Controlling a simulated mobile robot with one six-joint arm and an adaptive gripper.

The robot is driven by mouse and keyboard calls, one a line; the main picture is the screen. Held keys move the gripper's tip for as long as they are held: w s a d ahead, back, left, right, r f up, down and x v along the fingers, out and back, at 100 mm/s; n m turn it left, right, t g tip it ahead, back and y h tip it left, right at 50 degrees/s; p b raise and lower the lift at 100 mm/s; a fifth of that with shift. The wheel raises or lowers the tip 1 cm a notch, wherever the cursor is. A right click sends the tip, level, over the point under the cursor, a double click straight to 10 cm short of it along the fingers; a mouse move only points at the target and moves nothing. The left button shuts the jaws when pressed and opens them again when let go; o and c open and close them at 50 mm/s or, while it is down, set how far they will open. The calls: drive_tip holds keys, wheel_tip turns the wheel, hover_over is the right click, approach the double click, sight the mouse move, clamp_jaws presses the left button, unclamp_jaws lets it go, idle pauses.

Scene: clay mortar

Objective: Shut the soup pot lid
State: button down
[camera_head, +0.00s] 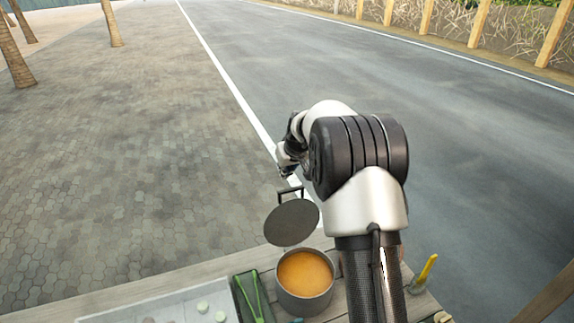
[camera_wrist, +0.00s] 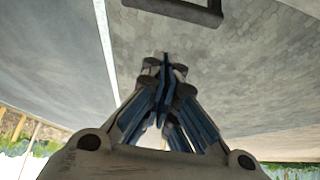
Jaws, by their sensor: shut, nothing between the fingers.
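The soup pot (camera_head: 304,297) is grey and stands on the table, with orange soup showing inside. Its round dark lid (camera_head: 291,223) is open, tilted up at the pot's far side, with a dark bar handle (camera_head: 290,191) at its upper edge. My gripper (camera_head: 286,172) is just beyond the handle in the head view, partly hidden by my arm. In the wrist view my gripper's fingers (camera_wrist: 165,62) are together and empty. The dark handle (camera_wrist: 185,9) shows at the top there, apart from the fingertips in the picture.
Green tongs (camera_head: 256,302) lie in a dark tray left of the pot. A pale tray (camera_head: 177,306) with small light pieces is farther left. A yellow-handled item (camera_head: 428,268) stands at the right. Open pavement (camera_head: 130,150) lies beyond the wooden table edge.

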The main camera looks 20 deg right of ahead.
drive_tip(key=shift+s+f+b, duration=0.4)
drive_tip(key=shift+s+f, duration=0.7)
drive_tip(key=shift+a, duration=0.1)
